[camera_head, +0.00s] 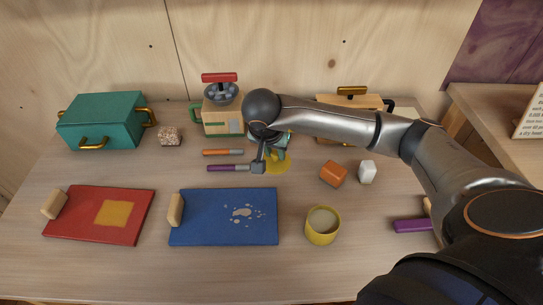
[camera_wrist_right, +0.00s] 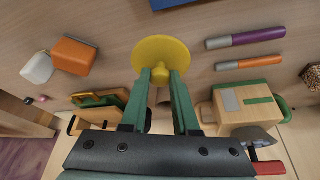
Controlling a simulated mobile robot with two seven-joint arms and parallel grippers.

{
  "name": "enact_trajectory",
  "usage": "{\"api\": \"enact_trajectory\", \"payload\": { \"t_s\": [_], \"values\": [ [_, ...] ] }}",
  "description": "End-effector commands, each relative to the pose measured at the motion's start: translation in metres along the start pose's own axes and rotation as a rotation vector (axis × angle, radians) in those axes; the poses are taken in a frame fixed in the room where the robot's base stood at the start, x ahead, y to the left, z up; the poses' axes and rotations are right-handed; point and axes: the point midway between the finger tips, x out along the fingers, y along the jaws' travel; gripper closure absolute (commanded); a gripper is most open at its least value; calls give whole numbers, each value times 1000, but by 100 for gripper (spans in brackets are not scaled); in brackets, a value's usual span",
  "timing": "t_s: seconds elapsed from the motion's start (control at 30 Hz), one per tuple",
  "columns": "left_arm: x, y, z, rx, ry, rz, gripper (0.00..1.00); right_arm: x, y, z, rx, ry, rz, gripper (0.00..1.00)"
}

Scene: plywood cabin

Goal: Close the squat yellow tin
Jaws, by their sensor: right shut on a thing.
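The squat yellow tin (camera_head: 322,238) stands upright and uncovered near the front of the table, right of the blue board. Its pale inside shows. The round yellow lid (camera_wrist_right: 163,50) is in my right gripper (camera_wrist_right: 160,74), whose green fingers are shut on its knob. In the head view the lid (camera_head: 280,165) is partly hidden by my right gripper (camera_head: 266,160). It is behind and left of the tin, apart from it; its height above the table is hard to tell. My left gripper is not in view.
A blue board (camera_head: 225,228) and red board (camera_head: 90,225) lie at left. Orange (camera_head: 333,173) and white (camera_head: 367,172) blocks stand behind the tin. Orange (camera_head: 222,152) and purple (camera_head: 225,168) markers lie near the gripper. A teal box (camera_head: 102,120) stands at back left.

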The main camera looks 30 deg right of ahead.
Motion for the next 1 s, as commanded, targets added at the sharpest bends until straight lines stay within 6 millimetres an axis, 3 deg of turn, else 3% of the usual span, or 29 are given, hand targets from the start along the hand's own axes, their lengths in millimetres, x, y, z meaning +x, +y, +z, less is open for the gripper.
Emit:
{"api": "enact_trajectory", "payload": {
  "t_s": [0.13, 0.43, 0.7, 1.0],
  "values": [
    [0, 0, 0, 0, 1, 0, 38, -43, 21, 4, -2, 6, -6, 100],
    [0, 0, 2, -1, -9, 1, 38, -86, 64, 34, -2, 4, -3, 100],
    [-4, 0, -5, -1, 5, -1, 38, -103, 83, 47, 0, 2, -1, 100],
    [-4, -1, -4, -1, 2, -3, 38, -104, 86, 50, 1, 0, 0, 100]
  ]
}}
